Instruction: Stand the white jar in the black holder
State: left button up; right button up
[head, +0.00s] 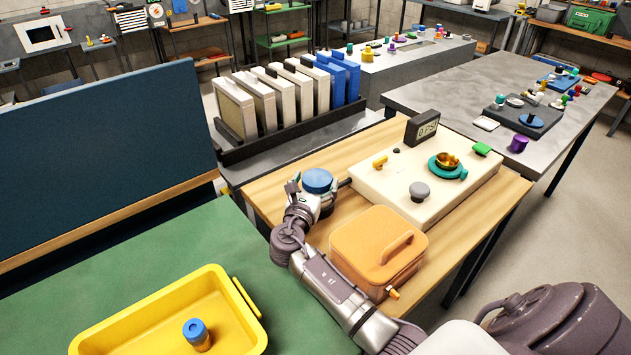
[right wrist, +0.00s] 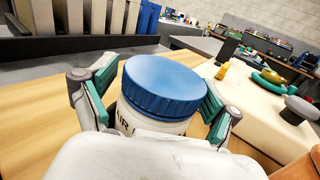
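The white jar (right wrist: 150,122) has a blue screw lid (right wrist: 165,84) and dark lettering, and stands roughly upright. In the head view its blue lid (head: 317,180) shows above the wooden table (head: 270,190), left of the cream box. My right gripper (head: 312,198) is around the jar, with a teal-padded finger on each side and narrow gaps visible beside the jar; its fingers also show in the right wrist view (right wrist: 160,98). The jar's base is hidden. A black rack (head: 228,156) holds upright binders behind; I cannot make out another black holder. My left gripper is not in view.
An orange case (head: 372,250) sits close right of my right gripper. The cream box (head: 400,165) with knobs and a display stands beyond. A yellow tray (head: 250,298) on the green surface (head: 130,255) holds a blue-capped amber jar (head: 197,336). A dark blue panel stands left.

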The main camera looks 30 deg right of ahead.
aim_at(311, 190)
jog(key=shift+o, duration=0.2)
jog(key=shift+s+a+f, duration=0.1)
jog(key=shift+s+f, duration=0.05)
jog(key=shift+f, duration=0.5)
jog(key=shift+r, duration=0.25)
jog(key=shift+r+p, duration=0.4)
jog(key=shift+r, duration=0.15)
jog(key=v, duration=0.6)
jog(key=shift+s+a+r+b, duration=0.15)
jog(key=shift+s+a+b, duration=0.15)
jog(key=shift+s+a, duration=0.15)
jog(key=shift+w, duration=0.1)
